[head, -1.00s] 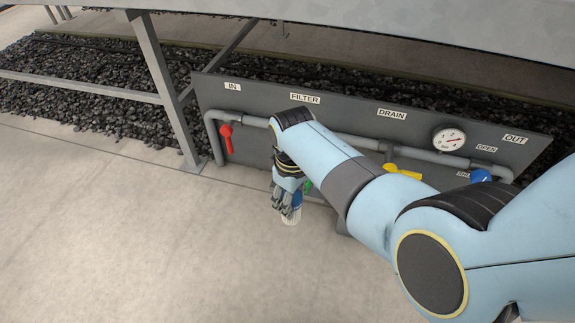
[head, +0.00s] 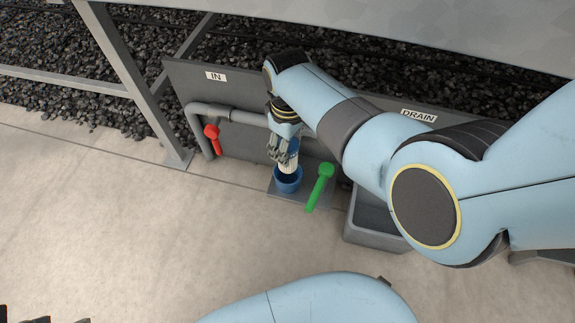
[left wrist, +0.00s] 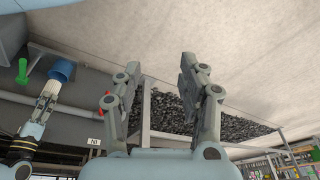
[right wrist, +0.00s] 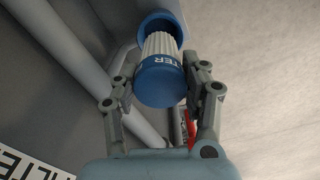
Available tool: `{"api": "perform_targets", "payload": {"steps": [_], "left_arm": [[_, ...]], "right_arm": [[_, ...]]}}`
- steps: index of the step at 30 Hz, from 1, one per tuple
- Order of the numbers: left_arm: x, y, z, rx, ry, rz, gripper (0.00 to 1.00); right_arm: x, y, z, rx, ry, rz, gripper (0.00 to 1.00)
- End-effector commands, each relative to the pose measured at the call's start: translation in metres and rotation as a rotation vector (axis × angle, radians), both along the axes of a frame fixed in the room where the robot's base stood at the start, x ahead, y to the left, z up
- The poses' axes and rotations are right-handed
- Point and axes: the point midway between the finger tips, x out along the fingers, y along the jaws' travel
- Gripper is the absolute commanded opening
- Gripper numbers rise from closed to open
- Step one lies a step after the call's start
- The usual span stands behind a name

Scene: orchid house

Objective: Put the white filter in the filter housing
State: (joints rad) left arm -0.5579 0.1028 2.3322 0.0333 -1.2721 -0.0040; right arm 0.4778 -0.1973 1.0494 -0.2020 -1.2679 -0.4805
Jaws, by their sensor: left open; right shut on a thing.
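The white filter (head: 290,163) has pleated sides; its blue end cap (right wrist: 160,82) shows in the right wrist view. My right gripper (head: 284,144) is shut on the filter and holds it upright or nearly so, at the mouth of the blue filter housing (head: 288,186). The housing, an open blue cup, also shows behind the filter in the right wrist view (right wrist: 158,17). The filter's lower end overlaps the cup's opening; I cannot tell how deep it sits. My left gripper (left wrist: 160,66) is open and empty, away from the housing.
A green handle (head: 320,185) stands just right of the housing. A red valve handle (head: 212,137) and grey pipe (head: 240,116) lie to the left. A grey drain basin (head: 372,222) is at right, partly hidden by my arm. The floor in front is clear.

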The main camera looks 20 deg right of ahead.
Motion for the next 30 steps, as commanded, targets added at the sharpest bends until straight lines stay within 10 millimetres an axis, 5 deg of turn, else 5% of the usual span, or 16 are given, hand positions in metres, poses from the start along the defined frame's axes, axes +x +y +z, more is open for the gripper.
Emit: {"api": "perform_targets", "payload": {"steps": [1, 5, 16, 30], "left_arm": [[0.002, -0.004, 0.001, -0.009, -0.018, -0.004, 0.41], [0.018, -0.007, -0.018, -0.022, -0.167, -0.004, 0.41], [0.032, -0.007, -0.034, -0.025, -0.34, -0.007, 0.41], [0.025, -0.011, -0.07, -0.035, -0.665, -0.029, 0.41]], "right_arm": [[-0.005, 0.0, -0.022, 0.0, 0.011, 0.0, 0.1], [-0.005, 0.0, -0.043, 0.0, 0.011, 0.0, 0.1], [-0.001, 0.0, -0.048, 0.0, 0.001, 0.0, 0.1], [-0.002, 0.0, -0.082, -0.001, 0.004, -0.001, 0.1]]}}
